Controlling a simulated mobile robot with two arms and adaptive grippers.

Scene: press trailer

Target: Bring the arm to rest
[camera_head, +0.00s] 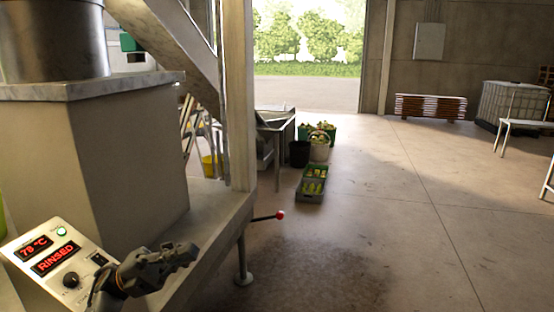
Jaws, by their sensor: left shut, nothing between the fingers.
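My left gripper (182,255) is at the lower left of the head view, dark grey, with its fingers together and nothing between them. It is in front of the right edge of a control panel (30,283), apart from the red-tipped lever (280,215) to its upper right. The panel shows a red display reading 78 °C and another reading RINSED, with a lit green button, a black knob and a switch. My right gripper is not in the picture.
A concrete-like block with a stone top (95,88) bears a steel vessel (50,40) at the left. A post (239,100) stands beside it. Crates of produce (312,187) and a black bucket (299,154) are farther back.

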